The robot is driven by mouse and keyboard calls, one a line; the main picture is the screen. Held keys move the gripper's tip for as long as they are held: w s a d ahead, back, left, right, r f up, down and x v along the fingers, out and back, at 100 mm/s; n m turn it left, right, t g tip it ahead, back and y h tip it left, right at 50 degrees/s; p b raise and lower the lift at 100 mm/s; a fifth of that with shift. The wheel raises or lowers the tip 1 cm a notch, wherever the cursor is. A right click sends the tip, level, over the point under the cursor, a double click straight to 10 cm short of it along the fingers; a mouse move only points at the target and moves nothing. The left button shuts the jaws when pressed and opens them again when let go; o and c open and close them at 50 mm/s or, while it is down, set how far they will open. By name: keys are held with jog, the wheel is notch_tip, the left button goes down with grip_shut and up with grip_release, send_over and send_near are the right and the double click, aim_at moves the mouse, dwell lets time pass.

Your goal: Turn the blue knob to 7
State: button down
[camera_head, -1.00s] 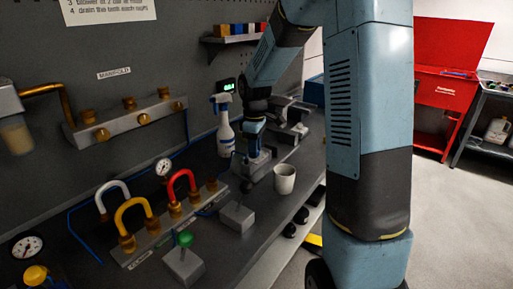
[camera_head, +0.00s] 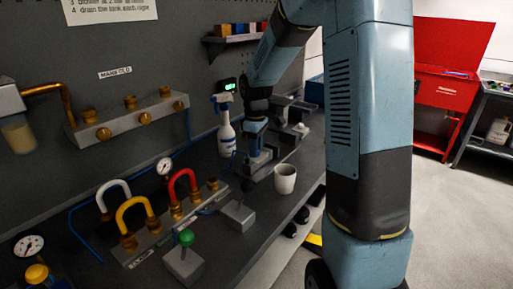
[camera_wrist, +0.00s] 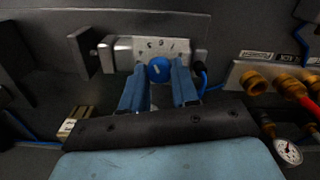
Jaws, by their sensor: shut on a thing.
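The blue knob (camera_wrist: 160,69) sits on the front of a grey box with a pale dial plate (camera_wrist: 158,46) bearing dark numerals. My gripper (camera_wrist: 160,75) is shut on the knob, one blue finger on each side of it. A light pointer mark shows on the knob, close to upright in the wrist view. The numerals are too small and blurred to tell which one it points at. In the head view my gripper (camera_head: 255,148) reaches down at the back of the bench, and the knob is hidden there.
A small green-lit display (camera_head: 230,85) is behind.

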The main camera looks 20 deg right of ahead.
jog(key=m, duration=0.6)
jog(key=shift+w+d+r, duration=0.1)
jog(key=shift+w, duration=0.1)
jog(key=m, duration=0.4)
jog(key=shift+m, duration=0.4)
jog(key=c, duration=0.8)
grip_release()
jog(key=shift+s, duration=0.1)
jog(key=shift+c, duration=0.2)
notch_tip(320, 180, up, 14)
jog(key=shift+f, duration=0.2)
